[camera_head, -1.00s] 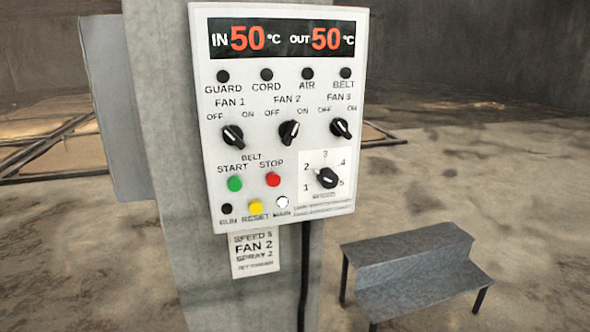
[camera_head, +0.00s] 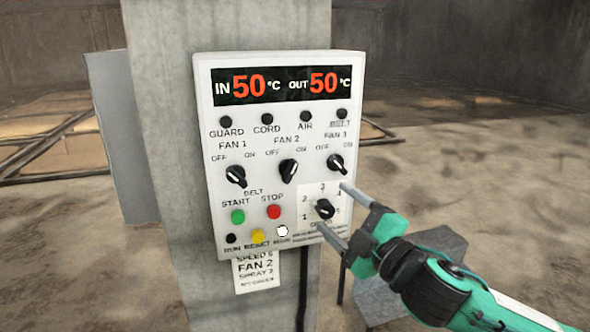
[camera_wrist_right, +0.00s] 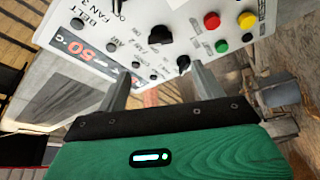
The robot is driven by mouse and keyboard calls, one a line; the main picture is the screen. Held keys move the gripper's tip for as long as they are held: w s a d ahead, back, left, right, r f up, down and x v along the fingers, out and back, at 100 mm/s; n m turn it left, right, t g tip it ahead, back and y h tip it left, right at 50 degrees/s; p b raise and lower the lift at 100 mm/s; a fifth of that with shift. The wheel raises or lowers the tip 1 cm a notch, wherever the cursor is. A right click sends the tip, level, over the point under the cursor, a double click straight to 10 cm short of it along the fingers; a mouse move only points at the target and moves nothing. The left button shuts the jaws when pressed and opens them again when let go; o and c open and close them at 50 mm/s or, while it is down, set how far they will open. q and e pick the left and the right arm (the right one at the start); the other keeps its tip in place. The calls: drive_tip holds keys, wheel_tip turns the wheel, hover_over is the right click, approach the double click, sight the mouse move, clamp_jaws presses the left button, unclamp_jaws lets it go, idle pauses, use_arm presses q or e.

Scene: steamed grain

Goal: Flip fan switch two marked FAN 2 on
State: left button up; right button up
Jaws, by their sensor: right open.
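The FAN 2 switch (camera_head: 289,170) is a black rotary knob in the middle of the white control panel's (camera_head: 214,125) knob row. Its white pointer leans up and right, toward ON. My right gripper (camera_head: 333,207) is open and empty, with its fingertips over the speed dial (camera_head: 324,209) in the head view, below and right of the FAN 2 switch. The gap to the panel is unclear. In the right wrist view a black knob (camera_wrist_right: 183,63) shows between the fingers, nearer the right one. My left gripper is not in view.
The FAN 1 knob (camera_head: 236,176) and FAN 3 knob (camera_head: 336,163) flank the FAN 2 switch. Below are a green START button (camera_head: 238,217) and a red STOP button (camera_head: 274,211). The panel hangs on a concrete column (camera_head: 165,180). A grey step (camera_head: 443,238) stands behind my right arm.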

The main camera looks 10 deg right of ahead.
sight(293, 175)
drive_tip(key=p+x, duration=0.6)
drive_tip(key=x, duration=0.6)
drive_tip(key=shift+w+r+p, duration=0.1)
drive_tip(key=shift+w+p, duration=0.25)
drive_tip(key=shift+w, duration=0.05)
drive_tip(key=shift+w+a, duration=0.25)
drive_tip(key=shift+w, duration=0.2)
drive_tip(key=c, duration=1)
drive_tip(key=shift+o, duration=0.2)
drive_tip(key=m+b, duration=0.2)
drive_tip(key=b, duration=0.1)
drive_tip(key=shift+a+f+t, duration=0.1)
drive_tip(key=shift+f+t, duration=0.3)
drive_tip(key=shift+r+m+t+h+b, duration=0.3)
drive_tip(key=shift+m+b, duration=0.25)
drive_tip(key=shift+m, duration=0.15)
